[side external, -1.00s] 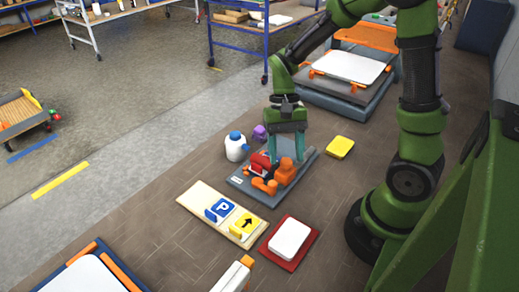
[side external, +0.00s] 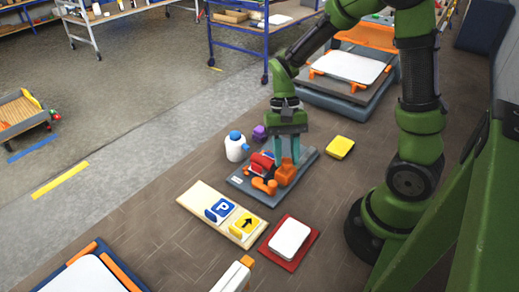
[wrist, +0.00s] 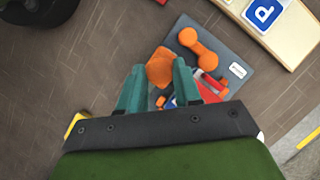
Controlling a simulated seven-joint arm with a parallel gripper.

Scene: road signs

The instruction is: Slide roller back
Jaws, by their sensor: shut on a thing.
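A grey base board (side external: 238,181) lies on the floor mat and carries the roller device. An orange block (side external: 286,174) stands on it. A red part (side external: 262,161), perhaps the roller, is left of the block. An orange dumbbell-shaped piece (side external: 265,186) lies in front. My gripper (side external: 287,158) points down over the board. In the wrist view its teal fingers (wrist: 159,70) are on either side of the orange block (wrist: 160,66), shut on it. The red part (wrist: 212,88) is partly hidden behind the right finger there.
A white bottle with a blue cap (side external: 236,147) and a purple object (side external: 259,133) stand behind the board. A yellow block (side external: 340,147) lies to its right. A wooden board with parking and arrow signs (side external: 190,198) and a red tray with a white plate (side external: 274,259) are in front.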

